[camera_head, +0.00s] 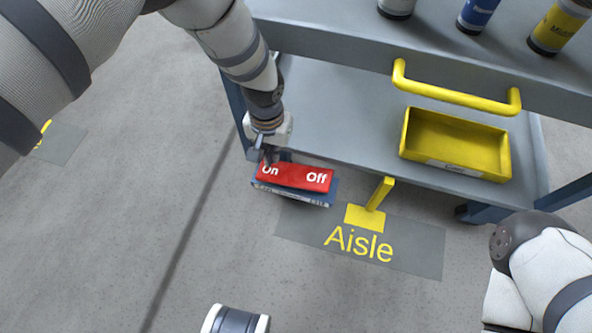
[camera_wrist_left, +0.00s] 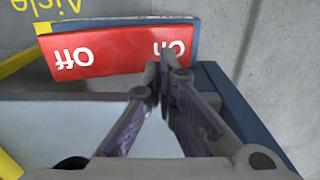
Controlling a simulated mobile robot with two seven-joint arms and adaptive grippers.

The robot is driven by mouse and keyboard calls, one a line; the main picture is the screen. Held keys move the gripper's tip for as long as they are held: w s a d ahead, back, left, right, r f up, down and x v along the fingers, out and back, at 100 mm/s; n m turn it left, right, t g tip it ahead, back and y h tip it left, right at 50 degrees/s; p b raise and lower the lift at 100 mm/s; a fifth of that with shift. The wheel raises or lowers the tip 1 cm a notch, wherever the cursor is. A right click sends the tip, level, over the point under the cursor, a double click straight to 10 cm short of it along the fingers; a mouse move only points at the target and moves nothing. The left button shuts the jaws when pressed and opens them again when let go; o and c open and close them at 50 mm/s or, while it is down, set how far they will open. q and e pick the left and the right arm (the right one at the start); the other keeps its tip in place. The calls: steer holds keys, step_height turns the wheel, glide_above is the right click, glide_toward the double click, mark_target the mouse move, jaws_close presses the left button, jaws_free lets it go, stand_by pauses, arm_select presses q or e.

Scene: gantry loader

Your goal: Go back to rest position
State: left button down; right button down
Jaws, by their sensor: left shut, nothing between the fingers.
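My left gripper (camera_head: 264,152) reaches down in the head view to the "On" end of a red rocker switch (camera_head: 290,178) marked "On" and "Off". In the left wrist view its two fingers (camera_wrist_left: 160,75) come together at the tips, shut with nothing between them. The tips overlap the "On" lettering of the switch (camera_wrist_left: 108,54); I cannot tell whether they touch it. The switch sits on a blue box (camera_head: 325,198) beside the trolley. My right arm shows at the lower right of the head view, but its gripper is not in view.
A grey trolley (camera_head: 340,105) with a yellow handle (camera_head: 455,97) stands at upper right. It carries a yellow bin (camera_head: 456,143) on its lower shelf and several cans on top. Floor at left is open.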

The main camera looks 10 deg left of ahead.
arm_select(q)
step_height(320, 180, up, 2)
steer(key=shift+r+p, duration=0.1)
steer(key=shift+p, duration=0.35)
